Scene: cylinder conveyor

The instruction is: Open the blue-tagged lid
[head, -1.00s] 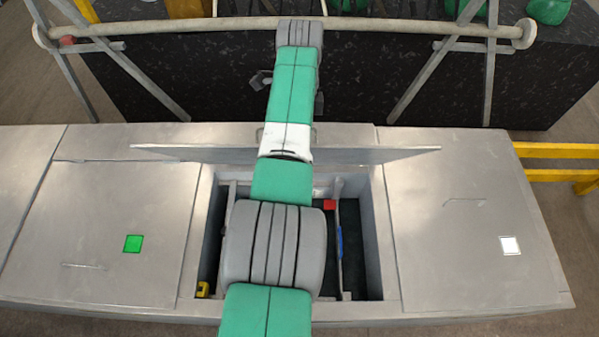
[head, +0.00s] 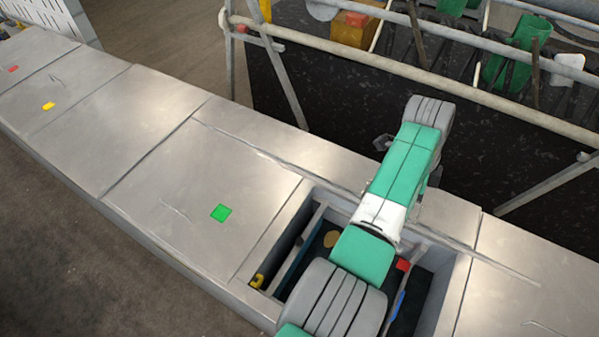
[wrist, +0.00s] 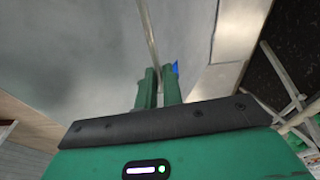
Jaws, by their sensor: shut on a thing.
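A blue tag (wrist: 175,68) shows just behind my right finger. My gripper (wrist: 158,88) has its two green fingers close together around a thin bar handle (wrist: 149,35) on the lid. In the head view my arm reaches across the opening, and the fingers are hidden.
The open compartment (head: 436,320) has a dark inside. Left of it are shut lids with green (head: 221,213), yellow (head: 48,106) and red (head: 13,69) tags. Another metal panel (head: 540,250) lies to the right. A metal rail frame (head: 470,92) runs behind the counter.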

